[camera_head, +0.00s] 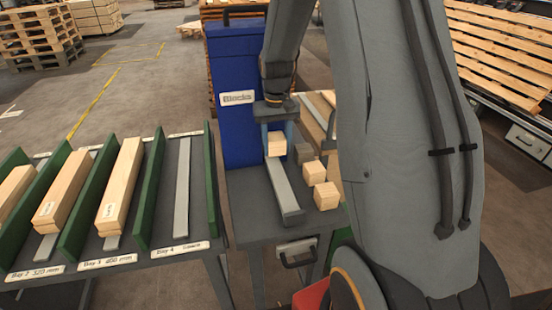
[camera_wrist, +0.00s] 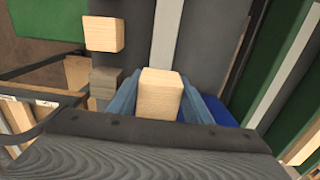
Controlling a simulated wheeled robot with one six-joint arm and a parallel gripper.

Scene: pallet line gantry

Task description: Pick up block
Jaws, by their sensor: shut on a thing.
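A light wooden block (camera_head: 276,144) is held between the blue fingers of my gripper (camera_head: 278,136), above the grey strip on the small dark table. The wrist view shows the same block (camera_wrist: 160,93) between the two blue fingers of my gripper (camera_wrist: 160,96). Two more wooden blocks, a nearer one (camera_head: 326,195) and one behind it (camera_head: 314,173), rest on the table to the right of the strip. Another wooden block (camera_wrist: 103,33) shows at the upper left of the wrist view. My arm hides part of the table's right side.
A tall blue bin (camera_head: 235,125) labelled "Blocks" stands behind the table (camera_head: 250,215). A grey strip (camera_head: 284,188) with a raised end runs along the table. To the left, green dividers (camera_head: 147,190) separate labelled bays holding long wooden boards (camera_head: 121,184); Bay 4 holds no board.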

